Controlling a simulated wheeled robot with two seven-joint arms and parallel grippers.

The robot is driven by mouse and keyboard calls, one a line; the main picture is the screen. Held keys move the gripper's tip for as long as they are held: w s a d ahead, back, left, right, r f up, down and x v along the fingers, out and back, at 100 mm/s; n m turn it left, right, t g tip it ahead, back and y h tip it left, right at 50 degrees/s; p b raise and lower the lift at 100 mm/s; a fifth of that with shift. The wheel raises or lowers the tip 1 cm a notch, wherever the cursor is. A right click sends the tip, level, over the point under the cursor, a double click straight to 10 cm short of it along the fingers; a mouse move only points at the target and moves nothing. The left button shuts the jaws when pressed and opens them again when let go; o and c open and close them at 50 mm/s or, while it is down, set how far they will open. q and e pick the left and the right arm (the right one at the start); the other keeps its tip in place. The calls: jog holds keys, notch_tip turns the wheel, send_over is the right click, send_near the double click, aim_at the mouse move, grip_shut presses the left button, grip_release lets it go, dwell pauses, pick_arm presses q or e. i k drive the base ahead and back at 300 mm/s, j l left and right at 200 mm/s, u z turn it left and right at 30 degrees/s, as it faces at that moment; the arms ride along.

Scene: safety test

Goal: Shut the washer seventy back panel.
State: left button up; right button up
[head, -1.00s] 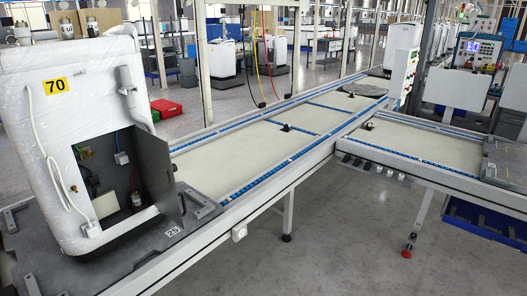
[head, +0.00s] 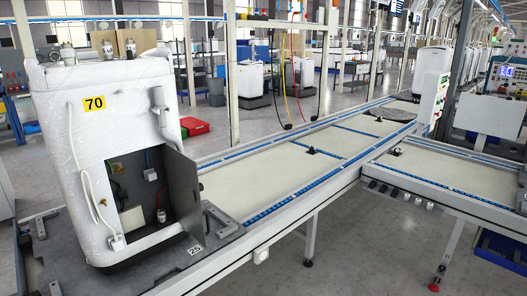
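The washer (head: 75,135) stands upright on a grey pallet at the left of the head view, wrapped in clear film, with a yellow label (head: 94,104) reading 70. Its back has a dark rectangular opening (head: 130,185) showing wires and inner parts. The grey back panel (head: 182,195) stands open at the opening's right side, swung outward. A white hose (head: 88,190) hangs at the left of the opening, and a grey drain pipe (head: 165,118) runs above the panel. Neither of my grippers is in view.
The grey pallet (head: 226,229) marked 25 sits on a conveyor (head: 265,180) with blue roller edges running to the back right. A side conveyor (head: 440,170) joins at right. A white control post (head: 432,90) stands at the junction. Grey floor (head: 370,250) is clear in front.

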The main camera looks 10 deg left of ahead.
aim_at(183, 170)
jog(key=u, duration=0.75)
jog(key=i+l+u, duration=0.15)
jog(key=l+u, duration=1.15)
jog(key=l, duration=0.9)
jog(key=k+l+u, duration=0.1)
jog(key=l, duration=0.95)
